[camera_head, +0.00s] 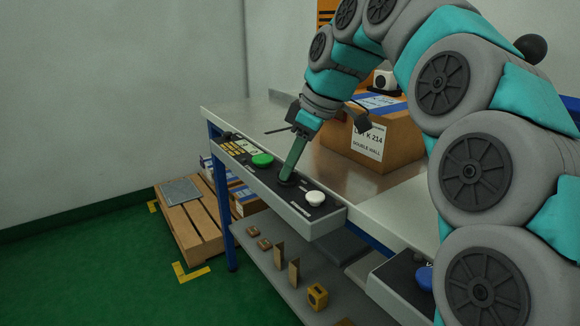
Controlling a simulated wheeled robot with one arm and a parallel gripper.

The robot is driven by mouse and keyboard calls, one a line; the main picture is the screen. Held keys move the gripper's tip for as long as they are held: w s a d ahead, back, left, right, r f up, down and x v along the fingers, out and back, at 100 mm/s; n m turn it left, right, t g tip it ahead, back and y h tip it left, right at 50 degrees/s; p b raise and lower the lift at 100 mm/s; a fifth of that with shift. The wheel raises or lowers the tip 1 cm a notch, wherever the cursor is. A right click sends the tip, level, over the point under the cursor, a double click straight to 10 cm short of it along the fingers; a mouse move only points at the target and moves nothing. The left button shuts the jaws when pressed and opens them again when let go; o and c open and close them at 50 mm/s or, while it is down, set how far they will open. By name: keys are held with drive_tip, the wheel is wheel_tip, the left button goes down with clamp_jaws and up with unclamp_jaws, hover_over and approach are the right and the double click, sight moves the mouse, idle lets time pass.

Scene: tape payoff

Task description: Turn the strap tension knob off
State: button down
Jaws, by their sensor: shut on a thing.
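A long control panel (328,215) is fixed along the front edge of the metal bench. It carries a green round button or knob (262,160), a white round knob (315,198) and a group of small yellow keys (236,147). My gripper (288,180) comes down from above between the green and white ones. It is shut on a dark knob there, which its fingers mostly hide. The labels on the panel are too small to read, and the knob's setting cannot be made out.
A cardboard box (398,140) with a white label stands on the bench behind my gripper. A second panel with a blue knob (425,278) is at lower right. Small items lie on the lower shelf (262,262).

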drive_tip(key=shift+w+n+g, duration=0.1)
drive_tip(key=shift+n+g, duration=0.5)
drive_tip(key=shift+n, duration=1)
drive_tip(key=c, duration=0.9)
unclamp_jaws()
